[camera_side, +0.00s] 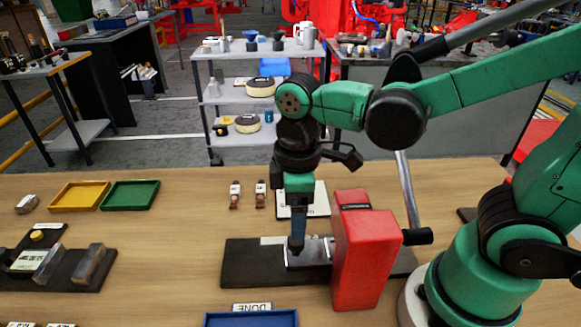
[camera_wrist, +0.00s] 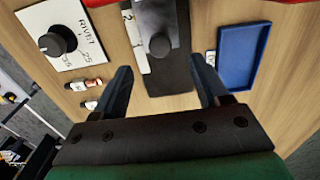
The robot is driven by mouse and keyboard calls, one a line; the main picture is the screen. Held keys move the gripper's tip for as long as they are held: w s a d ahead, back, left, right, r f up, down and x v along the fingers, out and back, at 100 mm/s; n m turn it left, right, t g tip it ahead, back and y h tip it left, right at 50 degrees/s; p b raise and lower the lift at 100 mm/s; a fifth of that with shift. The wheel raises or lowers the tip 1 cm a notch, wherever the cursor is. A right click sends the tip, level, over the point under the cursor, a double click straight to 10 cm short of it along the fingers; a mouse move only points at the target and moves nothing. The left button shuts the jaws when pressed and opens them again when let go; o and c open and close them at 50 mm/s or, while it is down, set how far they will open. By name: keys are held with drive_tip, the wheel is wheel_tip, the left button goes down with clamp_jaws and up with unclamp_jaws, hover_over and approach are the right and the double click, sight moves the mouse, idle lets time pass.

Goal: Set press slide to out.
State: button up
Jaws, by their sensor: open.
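The press is a red block (camera_side: 360,260) on a dark base plate (camera_side: 250,262), with a long lever rising behind it. A bright metal slide plate (camera_side: 308,254) lies on the base to the left of the red block. My gripper (camera_side: 296,246) points down at the slide's left part; in the side view its fingers overlap it, so contact is unclear. In the wrist view my gripper (camera_wrist: 160,64) is open, with its two fingers apart on either side of the dark base strip. A dark round knob (camera_wrist: 159,45) shows between and beyond the fingertips.
A white dial plate (camera_wrist: 75,30) with a black knob stands behind the press. A blue tray (camera_side: 250,318) with a DONE label lies in front.

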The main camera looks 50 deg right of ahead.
drive_tip(key=shift+f, duration=2.7)
clamp_jaws()
